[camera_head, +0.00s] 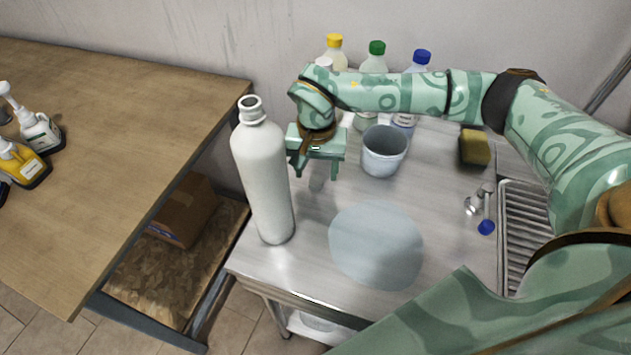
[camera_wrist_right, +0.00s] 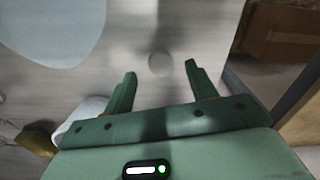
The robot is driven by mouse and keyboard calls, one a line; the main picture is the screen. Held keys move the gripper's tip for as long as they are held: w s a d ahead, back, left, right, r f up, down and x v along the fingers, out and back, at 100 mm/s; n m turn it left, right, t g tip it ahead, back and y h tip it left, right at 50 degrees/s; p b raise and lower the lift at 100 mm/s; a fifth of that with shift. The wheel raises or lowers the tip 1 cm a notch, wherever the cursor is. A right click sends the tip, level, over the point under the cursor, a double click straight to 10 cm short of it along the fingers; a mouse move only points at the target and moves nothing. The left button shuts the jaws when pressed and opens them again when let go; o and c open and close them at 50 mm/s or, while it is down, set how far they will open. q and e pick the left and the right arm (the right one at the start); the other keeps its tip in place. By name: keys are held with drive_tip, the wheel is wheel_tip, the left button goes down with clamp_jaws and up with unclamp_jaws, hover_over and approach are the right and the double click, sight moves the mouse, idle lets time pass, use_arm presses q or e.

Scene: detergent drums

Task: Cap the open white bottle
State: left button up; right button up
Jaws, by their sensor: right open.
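The open white bottle (camera_head: 265,180) stands upright near the left edge of the steel table, its neck uncovered. My right gripper (camera_head: 318,172) is just right of the bottle, pointing down, open and apart from it. A small pale round thing (camera_wrist_right: 160,64) lies on the table, centred just beyond the parted fingertips in the wrist view; it looks like a cap, but it is blurred. In the head view it shows only faintly under the gripper. My left gripper is not in view.
A pale cup (camera_head: 384,152) stands right of the gripper. Behind are bottles with yellow, green (camera_head: 377,48) and blue caps. A light blue round patch (camera_head: 376,245) lies in front. A sponge (camera_head: 474,148) and sink drainer are right. A gap separates the wooden table (camera_head: 120,130).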

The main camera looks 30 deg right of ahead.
sight(316, 180)
wheel_tip(316, 180, down, 3)
drive_tip(key=shift+w+r, duration=0.1)
drive_tip(key=shift+c, duration=0.4)
drive_tip(key=c, duration=1)
drive_tip(key=shift+r, duration=0.15)
wheel_tip(316, 180, up, 18)
drive_tip(key=p, duration=0.3)
drive_tip(key=shift+p, duration=0.3)
